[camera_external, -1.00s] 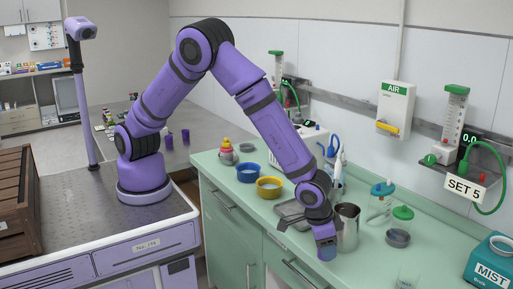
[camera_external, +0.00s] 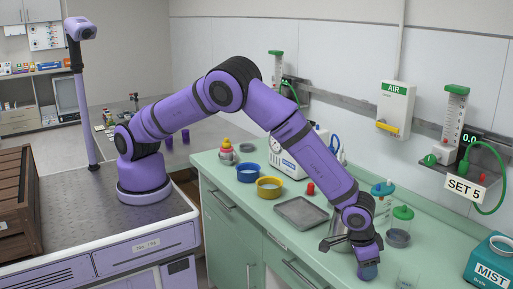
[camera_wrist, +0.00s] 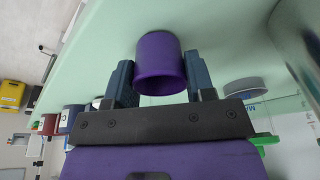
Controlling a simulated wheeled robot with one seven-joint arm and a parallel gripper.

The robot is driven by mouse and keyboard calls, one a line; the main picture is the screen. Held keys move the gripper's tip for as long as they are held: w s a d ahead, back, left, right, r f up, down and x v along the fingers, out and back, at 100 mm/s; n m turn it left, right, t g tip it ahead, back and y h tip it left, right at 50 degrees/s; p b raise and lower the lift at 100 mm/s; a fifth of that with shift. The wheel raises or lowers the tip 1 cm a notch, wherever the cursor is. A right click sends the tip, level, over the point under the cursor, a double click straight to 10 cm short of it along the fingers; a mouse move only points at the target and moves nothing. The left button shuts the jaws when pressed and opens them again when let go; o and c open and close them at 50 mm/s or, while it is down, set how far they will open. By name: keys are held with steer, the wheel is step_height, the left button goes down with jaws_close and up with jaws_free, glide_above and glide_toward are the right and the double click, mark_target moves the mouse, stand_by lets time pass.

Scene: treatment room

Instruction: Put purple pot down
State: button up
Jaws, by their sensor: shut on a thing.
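The purple pot (camera_wrist: 160,60) sits between the two blue fingers of my gripper (camera_wrist: 160,82) in the wrist view, with its open rim toward the camera. My gripper is shut on it. In the external view my gripper (camera_external: 367,268) points down over the front part of the green counter (camera_external: 320,262).
A metal jug (camera_external: 340,226) stands just left of my gripper, partly hidden by my arm. A grey tray (camera_external: 301,212) lies farther left. Counter in front of the tray is bare.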

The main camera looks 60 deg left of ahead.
steer(key=shift+f, duration=0.15)
steer(key=o, duration=0.9)
